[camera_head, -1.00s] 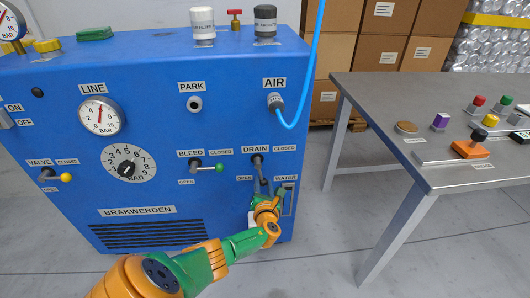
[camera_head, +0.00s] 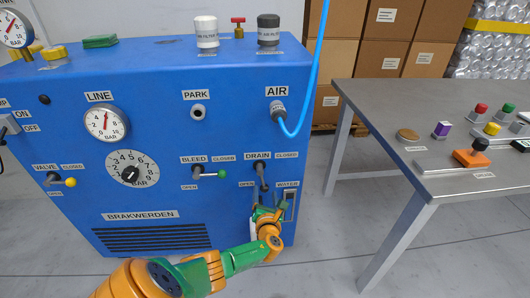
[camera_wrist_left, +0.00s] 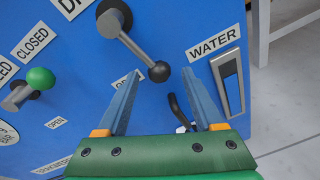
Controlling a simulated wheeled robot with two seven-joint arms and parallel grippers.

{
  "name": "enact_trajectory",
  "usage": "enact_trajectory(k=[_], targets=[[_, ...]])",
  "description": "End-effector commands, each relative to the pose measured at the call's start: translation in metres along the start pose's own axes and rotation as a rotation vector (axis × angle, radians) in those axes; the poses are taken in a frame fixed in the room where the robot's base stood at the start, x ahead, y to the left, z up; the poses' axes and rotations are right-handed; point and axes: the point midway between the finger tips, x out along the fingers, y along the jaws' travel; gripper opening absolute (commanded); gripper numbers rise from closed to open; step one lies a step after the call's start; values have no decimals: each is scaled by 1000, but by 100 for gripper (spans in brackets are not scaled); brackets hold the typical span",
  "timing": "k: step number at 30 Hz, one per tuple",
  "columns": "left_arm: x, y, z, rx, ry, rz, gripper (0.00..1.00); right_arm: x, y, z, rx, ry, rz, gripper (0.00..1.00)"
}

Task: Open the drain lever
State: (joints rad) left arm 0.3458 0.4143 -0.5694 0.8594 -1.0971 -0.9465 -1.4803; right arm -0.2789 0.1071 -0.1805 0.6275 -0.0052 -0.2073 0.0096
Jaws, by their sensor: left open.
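The drain lever (camera_head: 261,172) is a grey rod with a black ball end on the blue panel. It points down from its pivot, beside the OPEN label (camera_head: 247,184). In the left wrist view the black ball (camera_wrist_left: 159,72) appears between the two fingertips. My left gripper (camera_head: 266,210) is just below the lever in the head view. It is open and empty in the left wrist view (camera_wrist_left: 162,72), with a finger on each side of the ball. I cannot tell how deep the ball sits between them. My right gripper is not in view.
The green-knobbed bleed lever (camera_head: 208,174) is left of the drain lever. The WATER gauge slot (camera_head: 290,205) is close on its right. A blue air hose (camera_head: 318,60) hangs above. A metal table (camera_head: 400,120) with buttons stands to the right, with floor between.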

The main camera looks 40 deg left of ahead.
Motion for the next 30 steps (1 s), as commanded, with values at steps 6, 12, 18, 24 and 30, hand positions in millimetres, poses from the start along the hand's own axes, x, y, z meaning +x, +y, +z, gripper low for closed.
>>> enact_trajectory(k=[6, 12, 18, 24, 30], targets=[[-44, 2, 4, 0, 2, -3, 69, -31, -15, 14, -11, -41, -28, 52], [-51, 0, 1, -2, 1, 0, 69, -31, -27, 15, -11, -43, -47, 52], [-50, 0, 1, -1, 1, 0, 69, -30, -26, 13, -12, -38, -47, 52], [-57, -3, -34, -97, 109, -24, 69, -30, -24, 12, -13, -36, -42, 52], [-139, -17, -201, -730, 692, 57, 69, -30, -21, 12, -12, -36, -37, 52]])
